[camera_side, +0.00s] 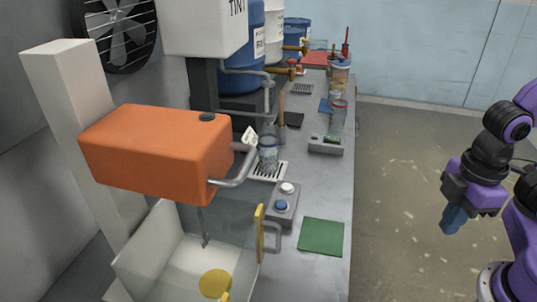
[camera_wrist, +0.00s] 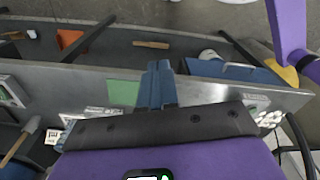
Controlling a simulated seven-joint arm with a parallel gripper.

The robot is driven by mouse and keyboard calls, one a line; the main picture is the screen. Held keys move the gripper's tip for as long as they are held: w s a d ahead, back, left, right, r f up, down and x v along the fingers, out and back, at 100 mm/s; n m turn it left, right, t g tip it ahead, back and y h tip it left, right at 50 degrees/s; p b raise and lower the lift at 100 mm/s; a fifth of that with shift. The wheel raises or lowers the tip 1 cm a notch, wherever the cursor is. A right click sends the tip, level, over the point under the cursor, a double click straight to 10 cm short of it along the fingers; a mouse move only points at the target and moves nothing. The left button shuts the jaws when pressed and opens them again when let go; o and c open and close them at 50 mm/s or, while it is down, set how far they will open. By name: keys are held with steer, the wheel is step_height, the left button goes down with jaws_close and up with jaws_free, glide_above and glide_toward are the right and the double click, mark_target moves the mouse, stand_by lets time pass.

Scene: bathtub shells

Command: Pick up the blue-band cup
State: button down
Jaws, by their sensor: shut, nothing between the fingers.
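A clear cup with a bluish tint (camera_side: 268,152) stands upright on a slotted drip tray (camera_side: 270,171) beside the orange machine; it looks like the blue-band cup, though the band is too small to be sure. My gripper (camera_side: 453,218) is off to the right of the bench, well apart from the cup, over the floor side. Its blue fingers point down and are shut together and empty, as the wrist view (camera_wrist: 158,84) also shows. I cannot make out the cup in the wrist view.
The orange machine (camera_side: 150,150) overhangs a clear-walled tub (camera_side: 150,270) at left. A button box (camera_side: 284,203) and a green mat (camera_side: 321,237) lie on the bench nearer the camera. A red-rimmed cup (camera_side: 338,114) and stacked cups (camera_side: 340,78) stand farther back.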

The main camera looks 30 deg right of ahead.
stand_by(0.4)
steer(key=shift+c, duration=0.4)
jaws_free()
